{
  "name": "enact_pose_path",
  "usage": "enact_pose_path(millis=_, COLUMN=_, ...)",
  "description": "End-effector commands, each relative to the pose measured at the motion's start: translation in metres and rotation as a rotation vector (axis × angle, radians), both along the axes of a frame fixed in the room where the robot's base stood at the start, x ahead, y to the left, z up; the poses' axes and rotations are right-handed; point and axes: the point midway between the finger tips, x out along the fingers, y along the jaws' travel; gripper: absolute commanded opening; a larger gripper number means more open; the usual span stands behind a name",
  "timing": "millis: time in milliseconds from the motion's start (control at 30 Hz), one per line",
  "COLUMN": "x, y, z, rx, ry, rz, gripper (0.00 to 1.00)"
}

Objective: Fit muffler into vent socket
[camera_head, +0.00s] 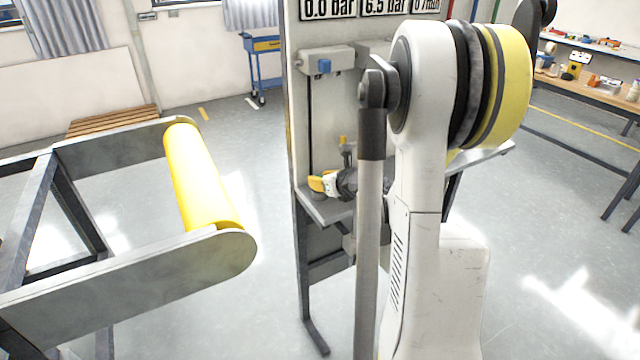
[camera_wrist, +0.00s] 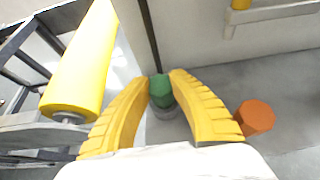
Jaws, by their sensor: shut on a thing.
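My gripper (camera_wrist: 161,76) has two ribbed yellow fingers shut on a small green part, which I take to be the muffler (camera_wrist: 160,90). The green part stands roughly upright between the fingertips. A round grey piece (camera_wrist: 166,108) shows directly below it; it may be the vent socket, and I cannot tell whether the two touch. In the head view my gripper (camera_head: 322,183) is low over the left end of the grey shelf (camera_head: 327,212), in front of the panel. The green part cannot be made out there.
A dark vertical line runs down the panel (camera_head: 330,120) behind the gripper. A yellow roller (camera_head: 200,180) on a grey frame stands to the left, with open floor between it and the panel.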

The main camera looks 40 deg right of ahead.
Motion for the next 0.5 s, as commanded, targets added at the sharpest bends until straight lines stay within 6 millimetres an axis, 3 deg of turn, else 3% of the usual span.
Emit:
enact_pose_path(millis=267, x=-0.0003, y=0.0, z=-0.0021, rx=0.0, ry=0.0, rz=0.0, gripper=0.0)
enact_pose_path(millis=300, x=-0.0003, y=0.0, z=-0.0026, rx=0.0, ry=0.0, rz=0.0, gripper=0.27)
enact_pose_path(millis=367, x=-0.0003, y=0.0, z=-0.0016, rx=0.0, ry=0.0, rz=0.0, gripper=0.42)
enact_pose_path(millis=500, x=-0.0003, y=0.0, z=-0.0013, rx=0.0, ry=0.0, rz=0.0, gripper=0.42)
